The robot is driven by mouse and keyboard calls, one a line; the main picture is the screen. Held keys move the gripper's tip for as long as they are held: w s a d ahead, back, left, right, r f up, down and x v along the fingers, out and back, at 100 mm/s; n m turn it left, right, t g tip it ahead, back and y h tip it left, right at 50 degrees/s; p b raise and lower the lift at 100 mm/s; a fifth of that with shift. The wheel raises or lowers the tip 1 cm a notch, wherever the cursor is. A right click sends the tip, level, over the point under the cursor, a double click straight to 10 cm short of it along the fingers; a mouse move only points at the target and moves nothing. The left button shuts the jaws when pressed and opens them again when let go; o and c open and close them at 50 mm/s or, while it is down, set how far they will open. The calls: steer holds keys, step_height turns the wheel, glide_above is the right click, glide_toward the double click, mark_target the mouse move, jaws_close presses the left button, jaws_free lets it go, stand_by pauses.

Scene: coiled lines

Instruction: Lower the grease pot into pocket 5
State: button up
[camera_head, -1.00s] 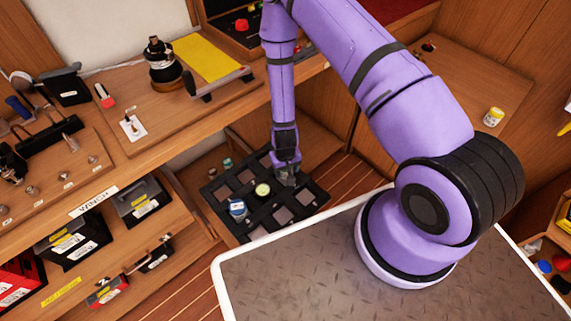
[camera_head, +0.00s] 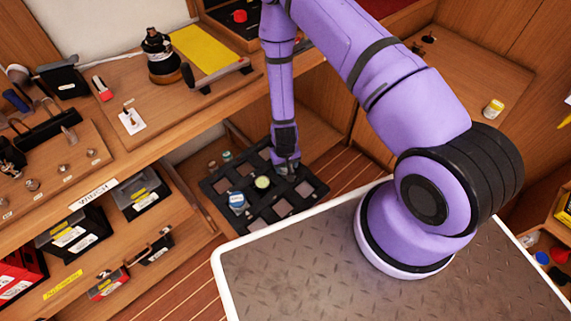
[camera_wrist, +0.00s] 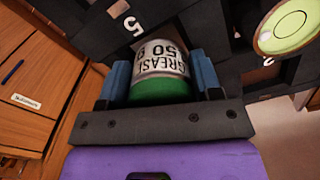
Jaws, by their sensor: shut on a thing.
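My gripper (camera_wrist: 164,83) is shut on the grease pot (camera_wrist: 161,60), with one blue finger on each side. The pot has a white label reading GREASE 50 g and a green end towards my palm. The black rack with square pockets (camera_head: 285,226) lies under my gripper, which in the head view (camera_head: 287,170) is over its far right part. A white figure that looks like 5 (camera_wrist: 132,25) shows on the rack beside the pot in the wrist view. The pot's lower end is hidden, so I cannot tell whether it is inside a pocket.
A jar with a pale green lid (camera_head: 262,182) stands in the rack close to my gripper, also at right in the wrist view (camera_wrist: 289,25). A blue-and-white jar (camera_head: 237,201) stands in the rack too. The wooden bench (camera_head: 205,101) overhangs at left.

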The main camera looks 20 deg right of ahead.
steer(key=shift+f, duration=0.55)
steer(key=o, duration=1.1)
steer(key=shift+c, duration=0.2)
step_height(320, 180, up, 11)
steer(key=shift+a+f, duration=0.1)
steer(key=shift+f, duration=0.05)
